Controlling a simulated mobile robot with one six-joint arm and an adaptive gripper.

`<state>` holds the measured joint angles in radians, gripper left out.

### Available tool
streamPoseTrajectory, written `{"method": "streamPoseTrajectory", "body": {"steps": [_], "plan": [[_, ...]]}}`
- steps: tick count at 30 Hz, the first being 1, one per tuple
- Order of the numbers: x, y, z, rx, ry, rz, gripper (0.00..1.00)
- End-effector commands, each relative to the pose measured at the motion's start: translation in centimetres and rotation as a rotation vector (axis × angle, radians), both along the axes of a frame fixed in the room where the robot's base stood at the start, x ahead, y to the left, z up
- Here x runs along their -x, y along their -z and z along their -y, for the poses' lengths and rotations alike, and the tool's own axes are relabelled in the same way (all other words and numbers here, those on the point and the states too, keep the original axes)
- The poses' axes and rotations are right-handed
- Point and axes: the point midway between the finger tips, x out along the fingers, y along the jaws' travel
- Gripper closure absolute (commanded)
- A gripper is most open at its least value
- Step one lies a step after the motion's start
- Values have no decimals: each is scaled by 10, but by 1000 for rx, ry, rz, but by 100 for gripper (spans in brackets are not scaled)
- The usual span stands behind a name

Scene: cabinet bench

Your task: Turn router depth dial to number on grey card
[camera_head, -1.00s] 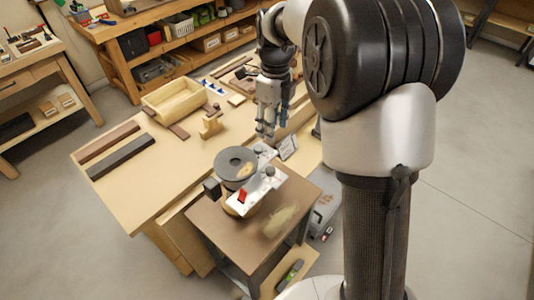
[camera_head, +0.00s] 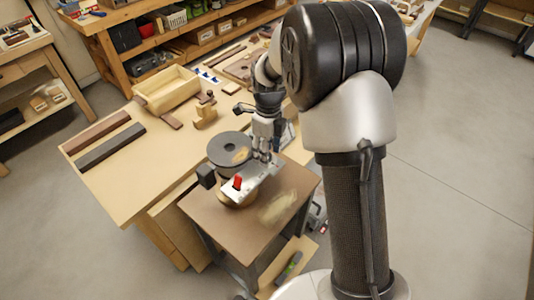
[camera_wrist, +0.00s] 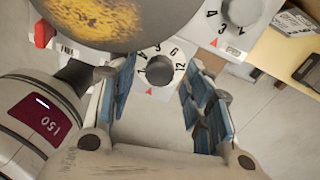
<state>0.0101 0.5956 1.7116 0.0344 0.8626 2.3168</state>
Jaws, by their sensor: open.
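My gripper (camera_head: 262,156) is over the white plate (camera_head: 257,182) beside a dark round disc (camera_head: 226,147). In the wrist view my gripper (camera_wrist: 160,98) is open, with its blue-padded fingers apart. A grey dial (camera_wrist: 159,71) with black numbers and a red pointer mark shows between the fingers, apparently untouched. A second grey dial (camera_wrist: 241,11), numbered with 2, 3 and 4 visible, lies at the upper right with its own red mark. Which dial sets router depth I cannot tell. A grey card (camera_wrist: 297,17) is at the top right; its writing is too small to read.
The disc (camera_wrist: 120,18) with a yellow-brown patch fills the upper left of the wrist view. A red switch (camera_head: 238,182) stands on the plate. The bench (camera_head: 150,165) holds dark strips (camera_head: 110,152) and a wooden box (camera_head: 167,90); its near left part is clear.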

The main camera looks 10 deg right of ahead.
Motion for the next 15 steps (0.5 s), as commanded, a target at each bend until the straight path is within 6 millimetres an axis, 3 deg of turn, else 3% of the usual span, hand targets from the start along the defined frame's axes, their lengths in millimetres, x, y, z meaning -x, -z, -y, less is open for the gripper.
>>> {"method": "streamPoseTrajectory", "body": {"steps": [10,15], "plan": [[0,4,0,0,0,1,54],[0,4,0,0,0,1,65]]}}
